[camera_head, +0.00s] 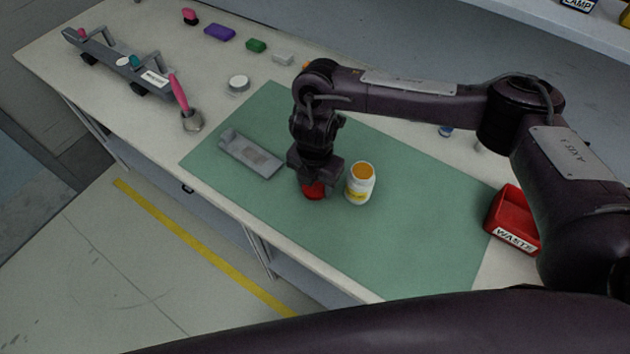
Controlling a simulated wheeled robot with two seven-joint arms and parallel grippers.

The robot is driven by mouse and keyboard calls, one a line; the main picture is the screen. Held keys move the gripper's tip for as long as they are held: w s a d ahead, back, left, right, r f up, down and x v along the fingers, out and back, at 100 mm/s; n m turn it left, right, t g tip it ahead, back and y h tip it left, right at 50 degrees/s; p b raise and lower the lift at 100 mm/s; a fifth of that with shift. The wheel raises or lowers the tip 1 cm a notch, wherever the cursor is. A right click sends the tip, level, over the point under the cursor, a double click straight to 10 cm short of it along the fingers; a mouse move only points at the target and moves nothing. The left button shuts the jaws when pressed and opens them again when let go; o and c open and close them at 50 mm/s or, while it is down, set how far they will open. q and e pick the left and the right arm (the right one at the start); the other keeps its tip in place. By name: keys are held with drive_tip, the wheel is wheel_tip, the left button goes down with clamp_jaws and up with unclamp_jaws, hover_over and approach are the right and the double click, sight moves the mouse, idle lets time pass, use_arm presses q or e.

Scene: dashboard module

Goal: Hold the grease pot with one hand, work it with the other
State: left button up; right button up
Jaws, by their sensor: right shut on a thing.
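The grease pot (359,188) is a white jar with a yellow label, upright on the green mat (410,235). Its top is open and shows orange-yellow contents. My right gripper (313,183) points down just left of the pot, apart from it. It is shut on a red round thing (313,191) that looks like a lid, low over the mat; I cannot tell whether it touches the mat. The gripper hides part of it. My left gripper is out of view, and nothing visible holds the pot.
A grey metal part (250,154) lies on the mat's left. A red waste bin (514,220) stands right. A grey rack (120,65) is at far left. The mat's front right is clear.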

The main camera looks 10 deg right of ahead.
sight(315, 187)
drive_tip(key=shift+f, duration=0.1)
drive_tip(key=o, duration=1.1)
wheel_tip(315, 187, up, 12)
drive_tip(key=shift+r, duration=0.15)
drive_tip(key=shift+s, duration=0.1)
